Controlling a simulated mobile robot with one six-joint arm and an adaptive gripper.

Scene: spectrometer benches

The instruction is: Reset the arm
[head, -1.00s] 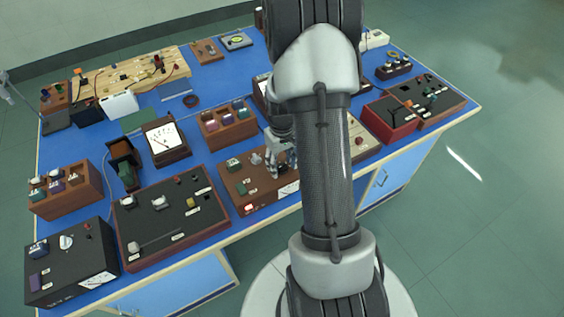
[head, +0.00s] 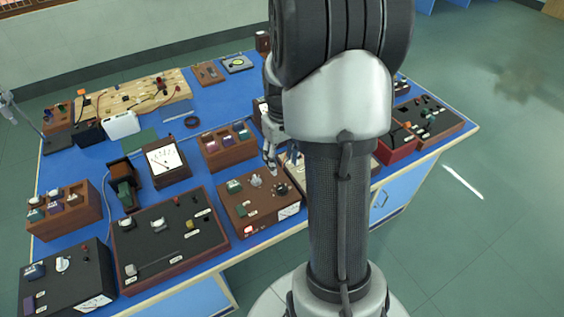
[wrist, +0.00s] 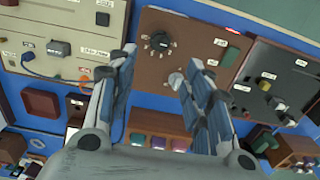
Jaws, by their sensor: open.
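My gripper (head: 269,156) hangs over the blue bench, just behind the brown instrument box (head: 258,203), with my arm rising at the right of it in the head view. In the wrist view my gripper (wrist: 158,75) shows two fingers wide apart with nothing between them. The brown box (wrist: 180,58) lies beyond the fingertips there, with a black rotary knob (wrist: 159,41), a pale knob and a green block. The gripper looks clear of the box. My arm hides part of the bench's right half in the head view.
A black panel box (head: 170,235) stands left of the brown box. A wooden block with coloured cells (head: 228,148) and a dial meter (head: 166,160) stand behind. A red box (head: 396,147) is at the right. Open floor (head: 500,190) lies right of the bench.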

